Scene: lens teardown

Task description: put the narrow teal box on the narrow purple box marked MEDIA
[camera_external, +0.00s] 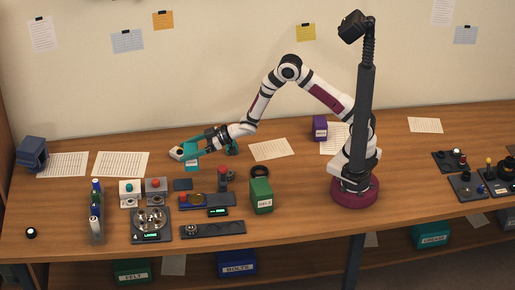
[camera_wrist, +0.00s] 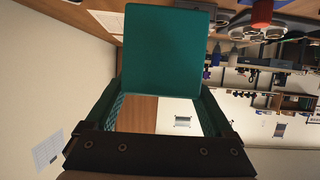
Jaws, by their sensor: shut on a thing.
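The narrow teal box (camera_wrist: 168,48) is between the fingers of my gripper (camera_wrist: 163,98), its flat teal face filling the top middle of the wrist view. In the external view, my gripper (camera_external: 197,144) reaches left over the back left of the table and is shut on the teal box (camera_external: 192,162), which hangs near the tabletop. Whether the box touches anything below is unclear. The narrow purple box (camera_external: 320,127) stands upright at the back of the table, left of my base, far to the right of my gripper. Its marking is too small to read.
A green labelled box (camera_external: 261,196) stands in front, right of the device tray (camera_external: 207,201). Button boxes (camera_external: 131,190) and a bottle rack (camera_external: 97,225) stand left. A blue bin (camera_external: 31,152) is far left.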

